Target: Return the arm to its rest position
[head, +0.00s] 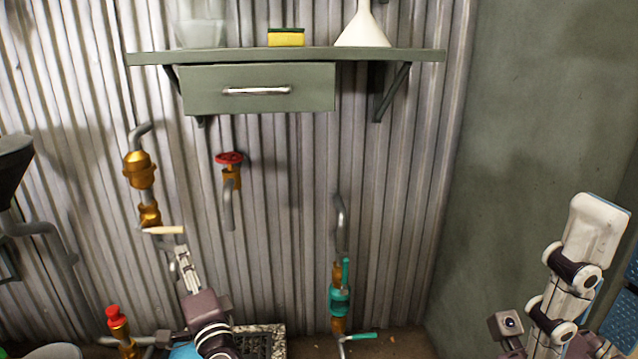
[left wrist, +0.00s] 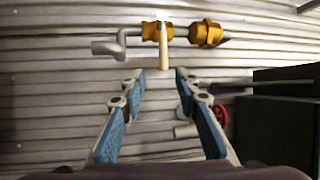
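My left gripper (head: 183,254) is in front of the corrugated wall, just below a brass valve (head: 150,214) with a cream lever handle (head: 166,230). In the left wrist view my left gripper (left wrist: 160,76) has its two blue-padded fingers spread apart. The cream handle (left wrist: 164,50) shows just beyond the fingertips, in line with the gap, and nothing is held. I cannot tell if the fingertips touch it. My right arm (head: 572,270) is folded at the right edge of the head view; its gripper fingers do not show.
A shelf (head: 300,55) with a drawer (head: 258,90) juts out above. A red wheel valve (head: 229,160), a teal-handled valve (head: 340,298) and a red-capped pipe (head: 115,320) stick out nearby. A bare green wall (head: 545,110) stands at the right.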

